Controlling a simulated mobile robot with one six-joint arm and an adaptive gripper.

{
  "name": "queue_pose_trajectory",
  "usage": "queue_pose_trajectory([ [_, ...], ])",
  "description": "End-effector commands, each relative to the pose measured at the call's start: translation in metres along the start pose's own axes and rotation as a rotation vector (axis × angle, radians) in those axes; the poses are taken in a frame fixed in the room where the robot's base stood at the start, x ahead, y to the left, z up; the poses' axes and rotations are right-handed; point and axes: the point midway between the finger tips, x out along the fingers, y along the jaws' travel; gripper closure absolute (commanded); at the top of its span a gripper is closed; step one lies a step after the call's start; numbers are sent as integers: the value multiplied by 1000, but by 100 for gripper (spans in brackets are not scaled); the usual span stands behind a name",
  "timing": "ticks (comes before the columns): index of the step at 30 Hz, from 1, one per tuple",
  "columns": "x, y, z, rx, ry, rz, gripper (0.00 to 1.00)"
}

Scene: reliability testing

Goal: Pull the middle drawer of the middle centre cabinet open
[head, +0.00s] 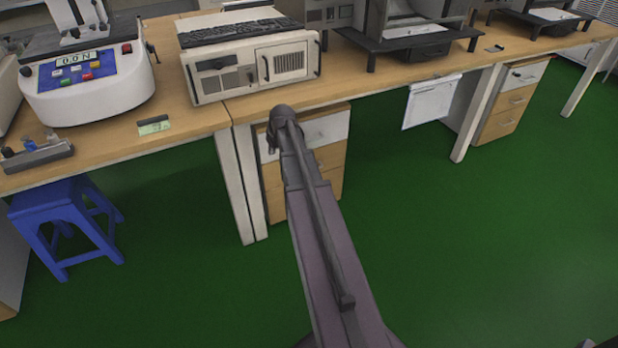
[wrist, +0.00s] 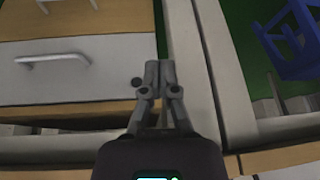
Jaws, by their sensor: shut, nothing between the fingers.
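The cabinet under the middle of the bench has a white top drawer (head: 328,130) and wooden drawers below, partly hidden behind my arm. Its wooden middle drawer (head: 331,158) looks closed. The wrist view shows the cabinet upside down: the white drawer front (wrist: 60,75) with a pale bar handle (wrist: 52,59), and a wooden front (wrist: 80,22) cut by the picture's top edge. My gripper (wrist: 159,66) is shut and empty, beside the cabinet's side edge and apart from the handle. In the head view my gripper (head: 272,143) is mostly hidden at the arm's end.
White bench legs (head: 238,185) stand just left of the cabinet. A blue stool (head: 65,215) stands further left. A white computer case (head: 250,68) sits on the bench above. Another cabinet (head: 508,100) is under the bench at right. The green floor (head: 480,250) is clear in front.

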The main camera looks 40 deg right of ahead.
Motion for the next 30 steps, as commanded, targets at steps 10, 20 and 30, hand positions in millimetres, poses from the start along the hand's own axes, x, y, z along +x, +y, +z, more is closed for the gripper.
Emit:
queue_pose_trajectory([
  [10, 74, 74, 8, 27, 74, 31, 100],
  [20, 128, 145, 19, 49, 141, 68, 100],
  [30, 156, 193, 27, 62, 185, 97, 100],
])
